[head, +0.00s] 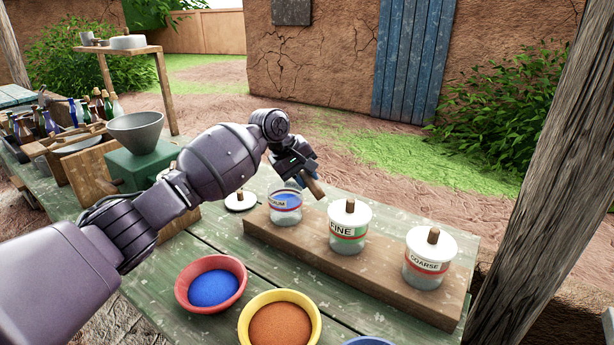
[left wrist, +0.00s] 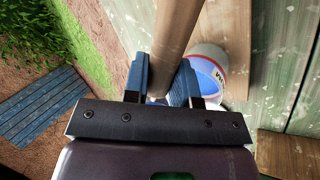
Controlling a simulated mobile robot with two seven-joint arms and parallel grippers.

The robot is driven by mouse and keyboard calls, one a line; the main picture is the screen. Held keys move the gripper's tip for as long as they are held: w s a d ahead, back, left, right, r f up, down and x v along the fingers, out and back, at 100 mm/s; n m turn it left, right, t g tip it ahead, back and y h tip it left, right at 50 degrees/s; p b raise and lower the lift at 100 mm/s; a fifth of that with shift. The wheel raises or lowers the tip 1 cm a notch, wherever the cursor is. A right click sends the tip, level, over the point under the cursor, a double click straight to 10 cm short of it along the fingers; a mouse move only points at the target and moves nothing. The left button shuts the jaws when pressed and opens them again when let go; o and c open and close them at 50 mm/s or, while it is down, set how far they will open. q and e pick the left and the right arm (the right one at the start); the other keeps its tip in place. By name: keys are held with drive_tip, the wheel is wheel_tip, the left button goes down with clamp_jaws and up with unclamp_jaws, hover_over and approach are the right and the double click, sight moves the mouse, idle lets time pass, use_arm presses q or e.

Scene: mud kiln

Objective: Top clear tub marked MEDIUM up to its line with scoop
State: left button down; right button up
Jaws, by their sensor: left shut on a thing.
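The clear tub marked MEDIUM (head: 285,211) stands open at the left end of a wooden board, with blue material showing inside. Its label reads partly as "DIUM", and I cannot tell the level against the line. The tub also shows in the left wrist view (left wrist: 212,62), partly behind the fingers. My left gripper (head: 304,180) is just above and beside the tub's rim, its blue fingers shut on the scoop's wooden handle (left wrist: 176,40). The handle also shows in the head view (head: 315,188). The scoop's bowl is hidden. My right gripper is out of view.
Lidded tubs FINE (head: 348,228) and COARSE (head: 426,259) stand on the board (head: 390,288). A white lid (head: 240,203) lies left of it. In front are a red bowl (head: 238,268) of blue powder, a yellow bowl (head: 318,318) of orange powder and a blue bowl's rim (head: 368,341).

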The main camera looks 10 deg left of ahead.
use_arm(q)
drive_tip(key=shift+f+h+b, duration=0.3)
drive_tip(key=shift+f, duration=0.1)
drive_tip(key=shift+s+a+f+t+h+b, duration=0.1)
drive_tip(key=shift+f+t+h+b, duration=0.2)
drive_tip(key=shift+t+h+b, duration=0.15)
drive_tip(key=shift+f+b, duration=0.25)
drive_tip(key=shift+b, duration=0.2)
drive_tip(key=shift+a+t+h+b, duration=0.15)
drive_tip(key=shift+t+h+b, duration=0.3)
drive_tip(key=shift+h+b, duration=0.1)
drive_tip(key=shift+s+h, duration=0.1)
drive_tip(key=shift+h, duration=0.2)
drive_tip(key=shift+a+f+t+b, duration=0.1)
drive_tip(key=shift+t+b, duration=0.2)
drive_tip(key=shift+b, duration=0.25)
